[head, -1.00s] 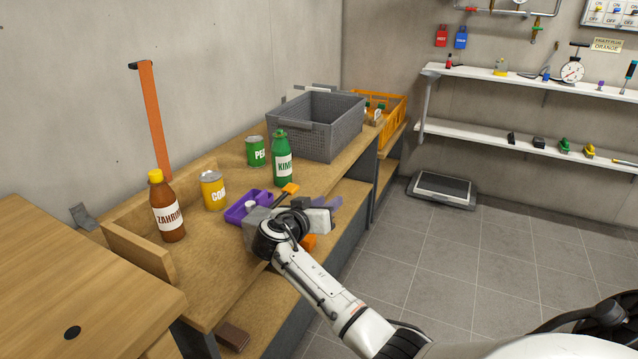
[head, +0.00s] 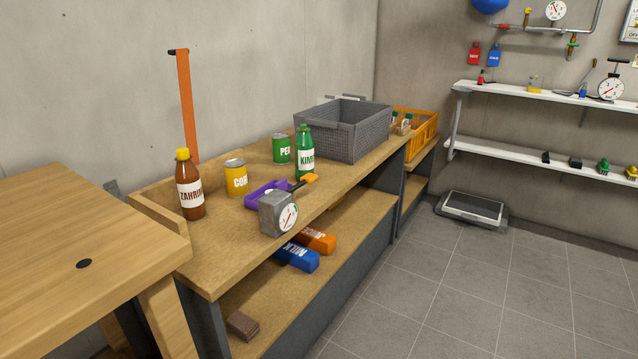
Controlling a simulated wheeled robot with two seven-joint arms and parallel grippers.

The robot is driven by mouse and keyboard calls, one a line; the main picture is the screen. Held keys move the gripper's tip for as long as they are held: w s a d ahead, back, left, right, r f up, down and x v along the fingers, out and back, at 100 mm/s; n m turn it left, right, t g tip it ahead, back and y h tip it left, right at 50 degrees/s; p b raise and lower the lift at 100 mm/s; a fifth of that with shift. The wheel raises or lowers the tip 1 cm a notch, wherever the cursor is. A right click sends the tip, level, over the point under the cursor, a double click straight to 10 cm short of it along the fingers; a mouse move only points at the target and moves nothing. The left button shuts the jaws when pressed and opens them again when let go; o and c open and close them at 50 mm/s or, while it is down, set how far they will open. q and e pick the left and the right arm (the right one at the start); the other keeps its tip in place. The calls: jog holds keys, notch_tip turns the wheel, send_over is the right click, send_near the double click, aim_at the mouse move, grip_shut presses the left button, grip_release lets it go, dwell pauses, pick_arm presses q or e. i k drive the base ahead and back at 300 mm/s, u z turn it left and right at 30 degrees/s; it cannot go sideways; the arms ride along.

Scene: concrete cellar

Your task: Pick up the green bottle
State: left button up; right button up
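The green bottle (head: 304,153) with a white label stands upright on the wooden workbench (head: 222,254), in front of the grey crate and right of the green can. Nothing touches it that I can see. Neither of my grippers is in the head view, so I cannot see whether they are open or shut.
A yellow can (head: 236,178) and brown bottle (head: 189,185) stand left. The floor (head: 425,290) in front is clear.

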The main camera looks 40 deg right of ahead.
aim_at(304, 142)
jog(key=k, duration=0.2)
jog(key=z, duration=2.05)
jog(key=i, duration=1.65)
jog(key=u, duration=2.1)
